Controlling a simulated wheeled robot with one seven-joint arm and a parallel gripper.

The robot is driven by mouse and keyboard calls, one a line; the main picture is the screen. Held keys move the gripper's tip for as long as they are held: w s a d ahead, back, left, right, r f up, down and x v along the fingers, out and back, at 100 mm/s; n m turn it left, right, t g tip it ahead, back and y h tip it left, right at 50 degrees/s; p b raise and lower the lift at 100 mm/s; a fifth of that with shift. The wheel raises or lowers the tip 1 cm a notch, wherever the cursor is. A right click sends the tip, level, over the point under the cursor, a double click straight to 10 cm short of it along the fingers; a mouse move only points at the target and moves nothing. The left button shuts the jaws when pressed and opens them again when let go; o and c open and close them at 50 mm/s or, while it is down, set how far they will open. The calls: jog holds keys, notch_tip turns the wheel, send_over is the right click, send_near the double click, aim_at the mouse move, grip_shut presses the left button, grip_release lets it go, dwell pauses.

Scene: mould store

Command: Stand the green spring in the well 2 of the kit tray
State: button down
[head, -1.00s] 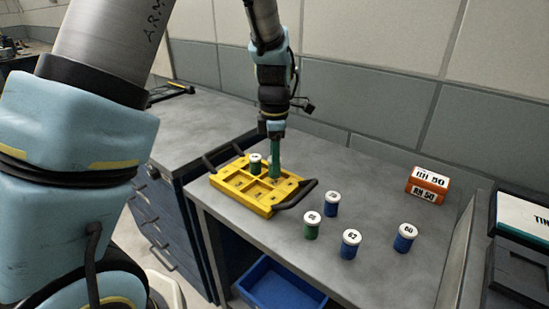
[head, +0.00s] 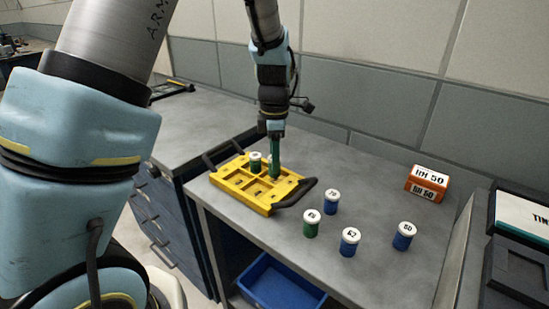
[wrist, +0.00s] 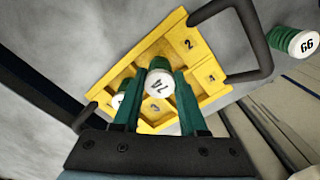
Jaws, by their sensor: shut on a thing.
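My gripper (head: 275,170) points down over the yellow kit tray (head: 262,208). Its green fingers are shut on a white-capped spring marked 74 (wrist: 159,83), with green showing just beyond the cap. In the head view the fingers hide most of this spring. The tray also shows in the wrist view (wrist: 207,98), with the figure 2 at its far side, beyond the held spring. I cannot tell whether the spring's foot is inside a well or above it. Another white-capped green spring (head: 255,163) stands in the tray, left of the fingers.
Right of the tray stand a green capped piece (head: 311,227) and three blue ones (head: 331,206), (head: 349,246), (head: 402,240). An orange-and-white box (head: 427,183) stands farther right. Black handles rise at the tray's ends. A blue bin (head: 280,290) sits below the bench top.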

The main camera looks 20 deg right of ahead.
jog(key=shift+f, duration=0.35)
dwell(0.3)
jog(key=shift+c, duration=1.8)
grip_release()
jog(key=c, duration=0.4)
jog(key=shift+r+p, duration=0.75)
jog(key=shift+p, duration=0.15)
jog(key=shift+r+p, duration=2.75)
jog(key=shift+r, duration=0.3)
